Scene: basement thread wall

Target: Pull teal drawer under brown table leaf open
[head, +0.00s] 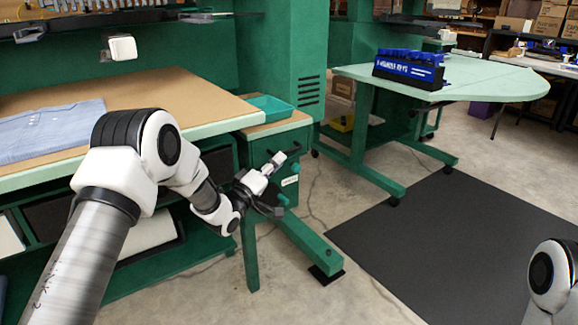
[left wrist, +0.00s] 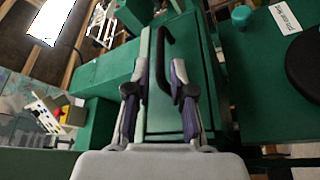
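A green drawer cabinet (head: 284,140) with a tan top stands at the right end of the workbench. Its front carries teal knobs (head: 283,199) and a white label (head: 290,181). My left gripper (head: 280,180) is in front of that front and partly covers it. In the left wrist view the gripper (left wrist: 158,85) is open, its two fingers apart. A dark curved bar handle (left wrist: 164,55) on a green panel shows between and beyond the fingertips; I cannot tell whether they touch it. A teal knob (left wrist: 241,16) sits to its right. My right gripper is out of view.
A teal tray (head: 268,107) lies on the cabinet top. The bench (head: 130,96) holds a folded blue cloth (head: 50,130). A green table leg with a foot bar (head: 308,245) stands below. A dark mat (head: 450,245) and open floor lie to the right.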

